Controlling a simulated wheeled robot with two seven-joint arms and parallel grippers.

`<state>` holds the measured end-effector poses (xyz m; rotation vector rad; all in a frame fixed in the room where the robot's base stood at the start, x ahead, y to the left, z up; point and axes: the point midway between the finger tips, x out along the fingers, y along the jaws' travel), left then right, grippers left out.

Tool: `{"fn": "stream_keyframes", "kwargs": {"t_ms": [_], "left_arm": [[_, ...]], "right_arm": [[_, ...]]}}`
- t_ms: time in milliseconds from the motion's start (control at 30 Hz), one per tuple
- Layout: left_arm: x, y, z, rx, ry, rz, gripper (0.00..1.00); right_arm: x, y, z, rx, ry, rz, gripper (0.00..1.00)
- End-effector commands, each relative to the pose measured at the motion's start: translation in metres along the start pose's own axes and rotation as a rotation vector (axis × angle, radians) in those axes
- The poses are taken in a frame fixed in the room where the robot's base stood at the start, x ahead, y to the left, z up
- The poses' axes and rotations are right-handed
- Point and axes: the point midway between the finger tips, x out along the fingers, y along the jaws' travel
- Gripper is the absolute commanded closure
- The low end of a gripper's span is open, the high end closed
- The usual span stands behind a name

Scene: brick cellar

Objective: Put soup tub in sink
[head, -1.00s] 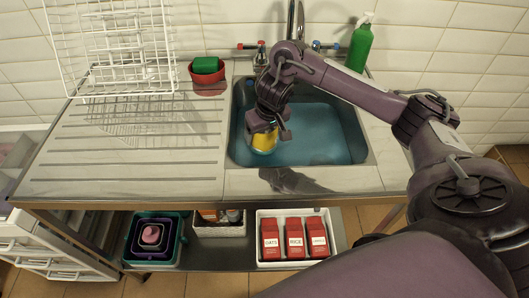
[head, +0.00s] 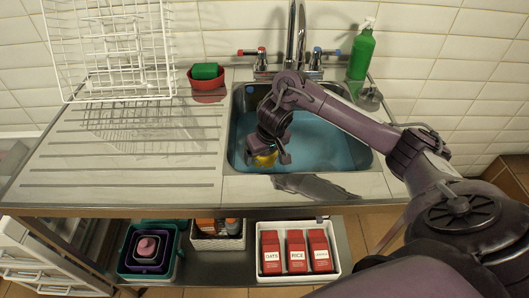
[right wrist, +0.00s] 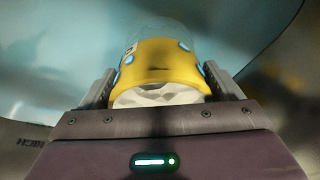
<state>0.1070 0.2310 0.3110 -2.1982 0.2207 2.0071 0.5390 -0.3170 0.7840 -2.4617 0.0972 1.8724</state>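The yellow soup tub (head: 265,160) is in the sink basin, near the left front of the blue-looking sink (head: 330,165). My right gripper (head: 262,150) reaches down into the basin from above and covers much of the tub. In the right wrist view the yellow tub (right wrist: 165,65) with blue marks and a pale end sits between both fingers of the gripper (right wrist: 163,88), which is shut on it. Whether the tub touches the basin floor is hidden. My left gripper is not in view.
A tap (head: 292,45) with red and blue handles stands behind the sink. A green soap bottle (head: 361,50) stands back right. A red bowl with a green sponge (head: 204,72) and a wire rack (head: 110,50) stand left. The ribbed drainboard (head: 130,150) is clear.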

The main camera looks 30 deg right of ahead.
Motion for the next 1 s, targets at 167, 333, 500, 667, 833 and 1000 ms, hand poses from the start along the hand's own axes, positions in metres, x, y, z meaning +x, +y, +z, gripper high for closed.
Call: {"fn": "stream_keyframes", "kwargs": {"t_ms": [167,333,500,667,833,1000], "left_arm": [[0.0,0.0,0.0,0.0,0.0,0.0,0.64],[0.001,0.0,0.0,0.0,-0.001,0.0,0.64],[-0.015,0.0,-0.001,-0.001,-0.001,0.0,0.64],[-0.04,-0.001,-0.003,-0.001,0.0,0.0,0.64],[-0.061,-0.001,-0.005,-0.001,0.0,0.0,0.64],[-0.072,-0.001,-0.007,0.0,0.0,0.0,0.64]], "right_arm": [[0.0,0.0,0.0,0.0,0.0,0.0,0.0],[-0.001,0.0,-0.001,0.0,0.001,0.0,0.0],[-0.024,0.001,-0.003,-0.001,0.004,0.001,0.0],[-0.06,0.002,-0.004,-0.002,0.005,0.003,0.0],[-0.095,0.001,-0.004,-0.002,0.004,0.002,0.0],[-0.116,0.001,-0.002,0.0,0.002,0.002,0.0]]}}
